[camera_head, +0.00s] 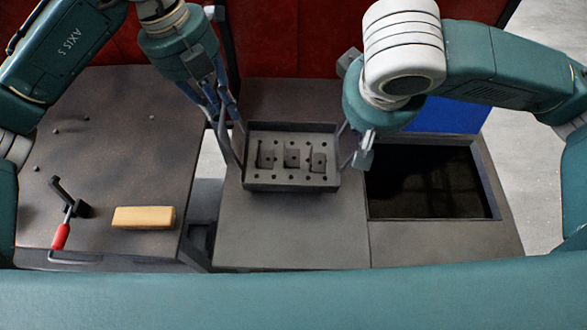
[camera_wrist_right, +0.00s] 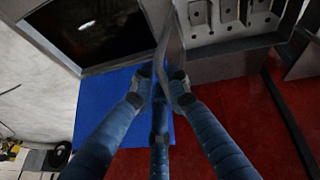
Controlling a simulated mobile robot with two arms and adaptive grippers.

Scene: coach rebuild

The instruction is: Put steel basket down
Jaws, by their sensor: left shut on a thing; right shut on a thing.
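The grey steel basket (camera_head: 290,182) is a shallow rectangular tray with a block with holes and square recesses inside. It is level, over the back part of the middle grey tabletop (camera_head: 290,230). I cannot tell whether its underside touches the top. My left gripper (camera_head: 237,150) is shut on the basket's left side. My right gripper (camera_head: 347,150) is shut at its right side, its fingertips partly hidden in the head view. In the right wrist view, the blue-wrapped fingers (camera_wrist_right: 165,78) close on a thin grey handle beside the basket (camera_wrist_right: 225,60).
A dark open well (camera_head: 430,185) lies right of the middle top, with a blue panel (camera_head: 445,115) behind it. A left table (camera_head: 100,170) holds a yellow block (camera_head: 143,217) and a red-handled clamp (camera_head: 62,232). Red panels (camera_head: 290,40) stand behind.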

